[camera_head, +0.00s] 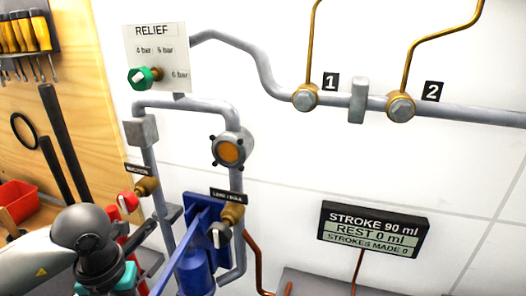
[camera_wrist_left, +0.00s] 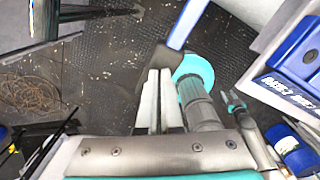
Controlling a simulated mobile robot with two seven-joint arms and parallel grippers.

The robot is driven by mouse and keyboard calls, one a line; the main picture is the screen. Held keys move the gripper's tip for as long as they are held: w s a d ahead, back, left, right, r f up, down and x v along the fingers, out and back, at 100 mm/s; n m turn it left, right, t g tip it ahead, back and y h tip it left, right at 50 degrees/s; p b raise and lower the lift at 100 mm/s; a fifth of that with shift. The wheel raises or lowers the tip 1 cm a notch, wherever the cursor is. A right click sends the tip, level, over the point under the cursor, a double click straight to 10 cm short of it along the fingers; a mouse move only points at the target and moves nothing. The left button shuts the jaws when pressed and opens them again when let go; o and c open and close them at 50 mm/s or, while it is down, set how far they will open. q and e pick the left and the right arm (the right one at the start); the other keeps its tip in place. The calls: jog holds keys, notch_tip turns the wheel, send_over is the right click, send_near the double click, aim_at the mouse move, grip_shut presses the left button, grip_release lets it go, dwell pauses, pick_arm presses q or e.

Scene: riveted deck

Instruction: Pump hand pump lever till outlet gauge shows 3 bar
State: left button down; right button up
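The hand pump (camera_head: 198,262) is blue and stands on the wall pipework in the head view. Its long blue lever (camera_head: 188,252) slopes down to the lower left and leaves the picture. In the left wrist view the lever (camera_wrist_left: 188,22) comes from the top and ends in a dark grip (camera_wrist_left: 160,56). My left gripper (camera_wrist_left: 157,74) has its pale fingers close together, with the tips at the dark grip; whether they clasp it is unclear. A round fitting with an orange face (camera_head: 230,150) sits above the pump, with no readable value. I cannot make out my right gripper.
The display (camera_head: 374,231) reads stroke 90 ml, rest 0 ml, strokes made 0. A green relief knob (camera_head: 145,77) sits below its 4, 5 and 6 bar label (camera_head: 157,45). A red-handled valve (camera_head: 128,203) is left of the pump. Tools and a red bin (camera_head: 18,198) are at left.

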pick_arm(q)
notch_tip(320, 180, up, 11)
jog(key=p, duration=0.9)
jog(key=shift+r, duration=0.15)
dwell(1.1)
notch_tip(320, 180, down, 12)
jog(key=b, duration=1)
jog(key=shift+b, duration=0.35)
notch_tip(320, 180, up, 12)
jog(key=p, duration=0.9)
dwell(0.7)
